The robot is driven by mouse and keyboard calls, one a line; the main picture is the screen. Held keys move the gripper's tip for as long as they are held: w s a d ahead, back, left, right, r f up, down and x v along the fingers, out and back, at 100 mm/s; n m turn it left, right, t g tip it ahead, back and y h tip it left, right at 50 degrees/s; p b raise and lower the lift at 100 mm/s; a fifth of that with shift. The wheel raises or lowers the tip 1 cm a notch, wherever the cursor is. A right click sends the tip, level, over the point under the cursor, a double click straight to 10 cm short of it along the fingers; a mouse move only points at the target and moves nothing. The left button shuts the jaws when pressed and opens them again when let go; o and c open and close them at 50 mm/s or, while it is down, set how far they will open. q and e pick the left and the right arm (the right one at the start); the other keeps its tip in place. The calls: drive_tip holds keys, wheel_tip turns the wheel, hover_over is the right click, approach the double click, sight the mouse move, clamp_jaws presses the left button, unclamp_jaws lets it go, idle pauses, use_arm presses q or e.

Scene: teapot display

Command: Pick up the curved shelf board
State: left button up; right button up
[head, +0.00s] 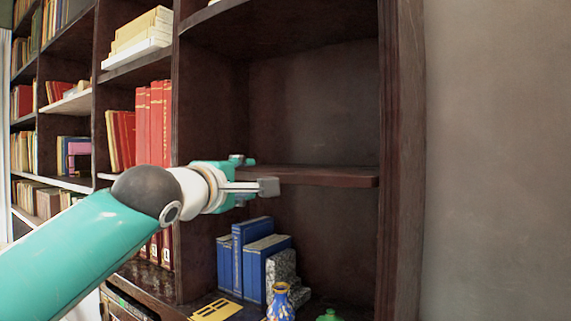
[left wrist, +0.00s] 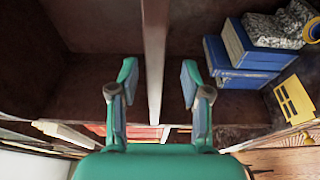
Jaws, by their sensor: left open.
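The curved shelf board (head: 325,177) is a dark brown wooden shelf spanning the right bay of the bookcase, with nothing on the part I see. My left gripper (head: 256,173) is at the board's left front part, its fingers open. In the left wrist view the board (left wrist: 155,50) shows edge-on as a narrow strip. It runs between the two spread fingers of my left gripper (left wrist: 158,83), with a gap on each side. The gripper hides the board's left end in the head view. My right gripper is not in view.
Below the board stand blue books (head: 254,250), a grey speckled bookend (head: 283,275), a blue and yellow vase (head: 280,300) and a green object (head: 329,315). Red books (head: 155,125) fill the bay to the left. The space above the board is empty. A dark upright (head: 400,150) closes the right side.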

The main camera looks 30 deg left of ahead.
use_arm(q)
drive_tip(key=w+p, duration=0.2)
drive_tip(key=w, duration=0.1)
drive_tip(key=w+p, duration=0.2)
drive_tip(key=shift+a+r, duration=0.35)
drive_tip(key=shift+a, duration=0.05)
drive_tip(key=shift+w+a+f, duration=0.1)
drive_tip(key=shift+w+f, duration=0.05)
drive_tip(key=shift+w, duration=0.2)
drive_tip(key=shift+s, duration=0.1)
drive_tip(key=shift+c, duration=1.2)
drive_tip(key=shift+f, duration=0.1)
clamp_jaws()
drive_tip(key=shift+r, duration=0.2)
